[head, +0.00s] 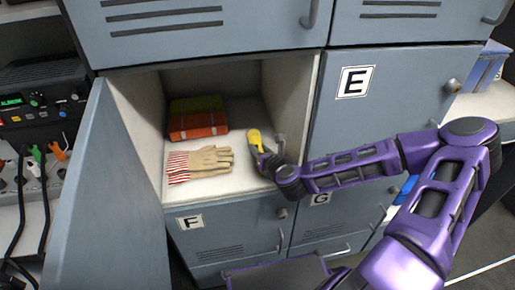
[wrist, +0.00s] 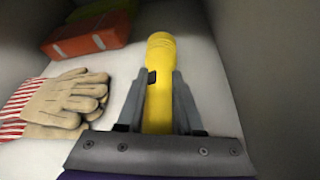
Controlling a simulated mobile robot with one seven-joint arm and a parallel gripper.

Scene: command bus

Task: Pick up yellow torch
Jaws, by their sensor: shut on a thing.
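The yellow torch (head: 255,138) is at the right side of the open locker compartment. In the wrist view the yellow torch (wrist: 160,75) lies lengthwise between the two grey fingers, its head pointing away from me. My gripper (head: 265,153) reaches into the compartment from the right, and in the wrist view my gripper (wrist: 158,85) is shut on the torch body, one finger on each side. The rear end of the torch is hidden by the gripper. I cannot tell whether the torch touches the compartment floor.
Tan work gloves (head: 205,160) with striped cuffs lie left of the torch. An orange and green pack (head: 197,122) lies behind them. The compartment's right wall (head: 287,100) is close to my gripper. An open grey door (head: 100,190) stands at left. Locker door E (head: 405,110) is shut.

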